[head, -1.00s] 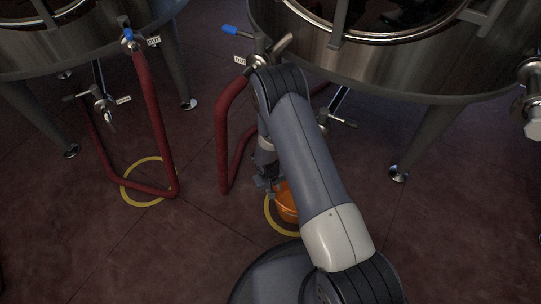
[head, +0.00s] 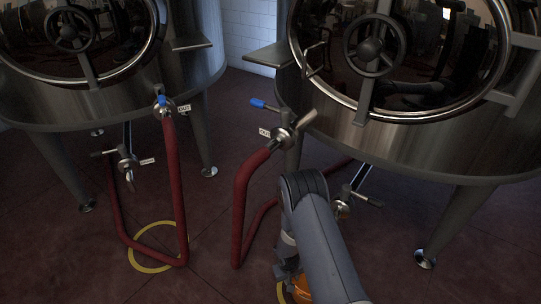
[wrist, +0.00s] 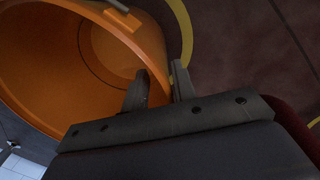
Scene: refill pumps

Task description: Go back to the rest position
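My gripper (wrist: 160,72) has its two dark fingers apart, with the wall of an orange bucket (wrist: 105,45) between them. One finger is on the inner side of the wall and the other on the outer side. The gap looks wider than the wall, so the gripper looks open. In the head view my arm reaches down at the lower middle, and only a small part of the orange bucket (head: 303,288) shows beside it. The gripper tips are hidden or cut off there.
Two steel tanks stand ahead, one left (head: 110,105) and one right (head: 430,150). A red hose (head: 176,190) hangs from the left tank, another (head: 240,205) from the right tank. A yellow floor ring (head: 137,262) lies below the left hose. Tank legs stand on the dark red floor.

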